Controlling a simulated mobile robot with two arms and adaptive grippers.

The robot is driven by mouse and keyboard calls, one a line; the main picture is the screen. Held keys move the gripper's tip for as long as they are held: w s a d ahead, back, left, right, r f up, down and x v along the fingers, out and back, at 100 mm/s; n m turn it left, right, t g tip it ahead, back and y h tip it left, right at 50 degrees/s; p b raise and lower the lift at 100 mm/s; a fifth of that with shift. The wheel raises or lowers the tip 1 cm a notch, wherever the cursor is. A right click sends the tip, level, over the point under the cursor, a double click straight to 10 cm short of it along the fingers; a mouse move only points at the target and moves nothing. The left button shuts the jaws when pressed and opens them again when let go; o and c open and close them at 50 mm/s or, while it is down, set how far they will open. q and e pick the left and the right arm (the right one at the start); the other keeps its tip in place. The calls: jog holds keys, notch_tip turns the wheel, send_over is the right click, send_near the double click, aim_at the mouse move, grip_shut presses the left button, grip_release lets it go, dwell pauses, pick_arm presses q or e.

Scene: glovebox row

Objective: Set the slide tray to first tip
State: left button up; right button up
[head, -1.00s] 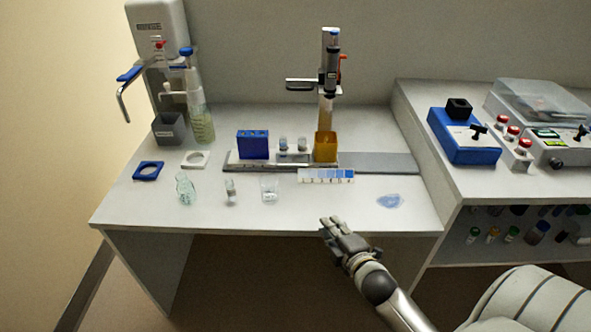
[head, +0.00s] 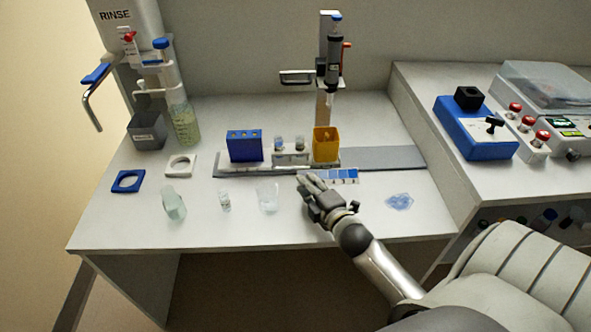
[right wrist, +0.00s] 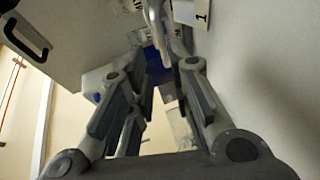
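The slide tray (head: 268,170) is a long, low tray at the left of a flat grey track (head: 385,158) on the bench. It carries a blue block with holes (head: 245,147), two small capped vials (head: 290,144) and a yellow open box (head: 325,144). A dispenser on a post (head: 333,62) stands behind the yellow box. My right gripper (head: 303,180) is just in front of the tray, by the blue-and-white strip (head: 343,175), and hides part of it. In the right wrist view its fingers (right wrist: 158,85) are apart with nothing clearly between them. Contact cannot be told. My left gripper is not in view.
A clear bottle (head: 173,203), small vial (head: 225,201) and beaker (head: 267,197) stand along the front left. A blue clear piece (head: 399,202) lies right of my arm. Two square rings (head: 128,181) and a rinse station (head: 130,40) are at the left.

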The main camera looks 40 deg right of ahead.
aim_at(294, 169)
jog(key=x, duration=0.3)
jog(key=shift+w+f, duration=0.1)
jog(key=shift+w, duration=0.25)
jog(key=x, duration=0.3)
jog(key=shift+w, duration=0.15)
jog(key=shift+w+d+f, duration=0.1)
jog(key=shift+w, duration=0.3)
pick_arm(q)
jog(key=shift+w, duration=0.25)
pick_arm(e)
grip_shut()
